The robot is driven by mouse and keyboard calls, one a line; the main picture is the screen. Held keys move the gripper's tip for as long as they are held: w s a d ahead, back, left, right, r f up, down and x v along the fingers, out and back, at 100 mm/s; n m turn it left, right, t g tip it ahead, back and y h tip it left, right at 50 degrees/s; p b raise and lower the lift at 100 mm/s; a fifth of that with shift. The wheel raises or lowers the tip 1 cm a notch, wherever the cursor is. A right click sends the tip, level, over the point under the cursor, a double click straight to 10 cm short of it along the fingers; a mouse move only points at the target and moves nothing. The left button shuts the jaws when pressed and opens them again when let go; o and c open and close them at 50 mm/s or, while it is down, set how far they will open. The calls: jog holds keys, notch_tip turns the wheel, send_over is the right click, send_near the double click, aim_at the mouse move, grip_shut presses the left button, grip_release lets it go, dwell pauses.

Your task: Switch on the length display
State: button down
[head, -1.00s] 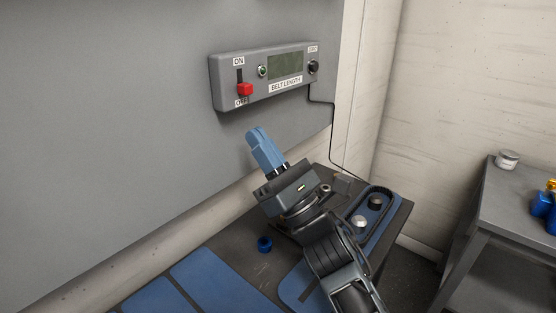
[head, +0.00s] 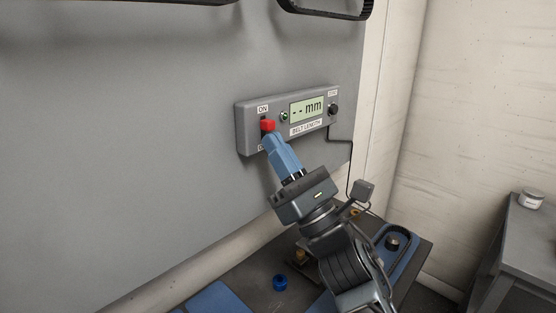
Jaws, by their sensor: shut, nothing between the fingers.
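The length display (head: 290,120) is a grey box on the grey wall panel, labelled BELT LENGTH. Its screen (head: 307,109) is lit pale green and reads "-- mm". The red switch knob (head: 268,126) sits at the upper end of its slot, by the ON label. The OFF label is mostly hidden behind my fingers. My gripper (head: 271,139) is shut and empty, with its blue fingertips just below the red knob; I cannot tell whether they touch it. A small green light (head: 284,115) and a black ZERO knob (head: 334,109) are on the box.
A dark bench below holds a blue ring-shaped part (head: 280,283) and a blue plate with a belt around pulleys (head: 396,246). A black cable runs down from the box. Belts hang above on the panel. A grey table (head: 525,225) with a small jar (head: 531,199) stands at right.

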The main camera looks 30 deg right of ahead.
jog(key=shift+r, duration=0.35)
jog(key=shift+f, duration=0.1)
jog(key=w+f+b+v, duration=0.2)
jog(key=b+v, duration=0.6)
jog(key=v, duration=0.5)
jog(key=shift+a+f, duration=0.25)
jog(key=shift+a, duration=0.1)
